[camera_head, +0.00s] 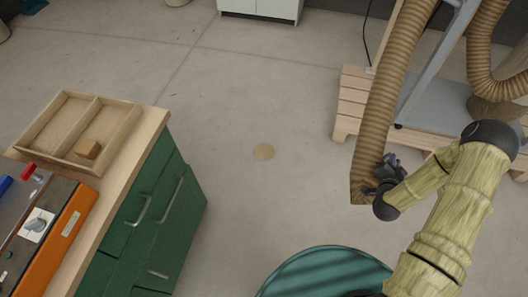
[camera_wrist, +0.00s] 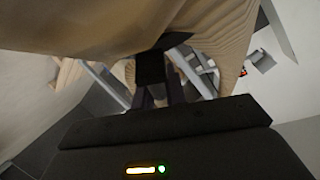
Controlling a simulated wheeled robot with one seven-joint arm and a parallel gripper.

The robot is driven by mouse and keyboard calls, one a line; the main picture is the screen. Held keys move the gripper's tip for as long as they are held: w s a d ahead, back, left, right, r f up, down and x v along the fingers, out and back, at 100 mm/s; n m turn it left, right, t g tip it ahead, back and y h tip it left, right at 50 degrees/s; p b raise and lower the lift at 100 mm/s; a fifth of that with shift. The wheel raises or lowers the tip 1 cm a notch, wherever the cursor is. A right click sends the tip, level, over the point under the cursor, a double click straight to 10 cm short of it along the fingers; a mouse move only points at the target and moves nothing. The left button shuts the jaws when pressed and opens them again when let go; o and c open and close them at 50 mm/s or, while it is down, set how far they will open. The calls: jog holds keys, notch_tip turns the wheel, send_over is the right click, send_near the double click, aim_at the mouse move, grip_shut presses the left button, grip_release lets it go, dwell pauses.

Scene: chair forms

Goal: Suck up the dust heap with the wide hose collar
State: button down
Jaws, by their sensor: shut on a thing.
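In the wrist view the hose (camera_wrist: 90,25) fills the top, close against my gripper (camera_wrist: 152,85). The hose's mouth and the fingertips are mostly hidden.
A green drawer cabinet (camera_head: 160,205) with a wooden tray (camera_head: 60,158) and an orange device (camera_head: 62,238) stands at left. A wooden pallet base (camera_head: 349,100) stands behind the hose. A white cabinet (camera_head: 262,8) is at the back. The floor around the heap is clear.

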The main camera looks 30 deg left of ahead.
jog(key=shift+r+p, duration=2.6)
jog(key=shift+r, duration=1.4)
jog(key=s+r+p, duration=0.4)
jog(key=r+p, duration=0.6)
jog(key=p, duration=0.1)
jog(key=shift+s, duration=0.2)
jog(key=shift+w, duration=0.1)
